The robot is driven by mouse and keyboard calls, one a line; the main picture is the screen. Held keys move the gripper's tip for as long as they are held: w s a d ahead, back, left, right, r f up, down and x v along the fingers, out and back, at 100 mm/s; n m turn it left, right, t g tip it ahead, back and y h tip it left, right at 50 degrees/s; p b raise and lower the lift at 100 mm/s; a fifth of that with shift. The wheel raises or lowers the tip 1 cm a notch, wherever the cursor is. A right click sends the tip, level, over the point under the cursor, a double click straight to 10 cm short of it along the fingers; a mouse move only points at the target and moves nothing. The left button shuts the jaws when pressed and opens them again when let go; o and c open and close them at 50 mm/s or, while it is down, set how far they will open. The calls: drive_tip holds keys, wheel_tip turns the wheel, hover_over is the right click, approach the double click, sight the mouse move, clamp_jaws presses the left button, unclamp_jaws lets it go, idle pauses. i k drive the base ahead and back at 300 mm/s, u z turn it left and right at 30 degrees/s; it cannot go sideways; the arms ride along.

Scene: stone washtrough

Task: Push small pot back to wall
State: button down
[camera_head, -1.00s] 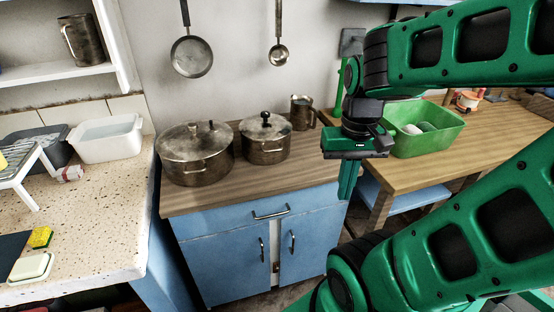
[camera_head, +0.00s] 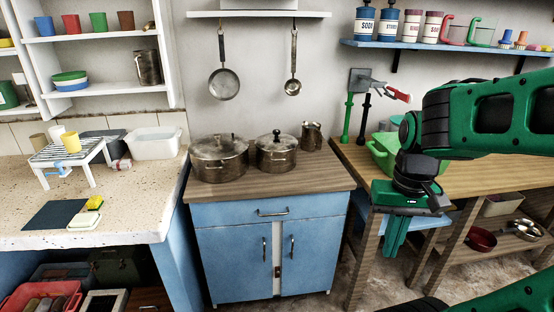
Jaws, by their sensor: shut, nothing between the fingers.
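The small pot (camera_head: 276,155) is a lidded steel pot with a dark knob. It stands upright on the wooden top (camera_head: 232,189) of the blue cabinet, with a bare strip of wood in front of it. A larger lidded pot (camera_head: 219,163) stands close on its left. A metal jug (camera_head: 311,136) stands behind it to the right, near the wall. My gripper (camera_head: 396,240) is green, points down and is shut and empty. It hangs in front of the right-hand table, to the right of the cabinet and apart from the pot.
A pan (camera_head: 224,83) and a ladle (camera_head: 292,86) hang on the wall above the pots. A green basin (camera_head: 381,160) sits on the right wooden table (camera_head: 470,180). The speckled stone counter (camera_head: 140,205) is at left. The front of the cabinet top is clear.

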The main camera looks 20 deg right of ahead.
sight(269, 162)
drive_tip(key=z, duration=0.25)
drive_tip(key=i, duration=0.95)
drive_tip(key=z, duration=0.6)
drive_tip(key=i, duration=0.65)
drive_tip(key=z, duration=0.15)
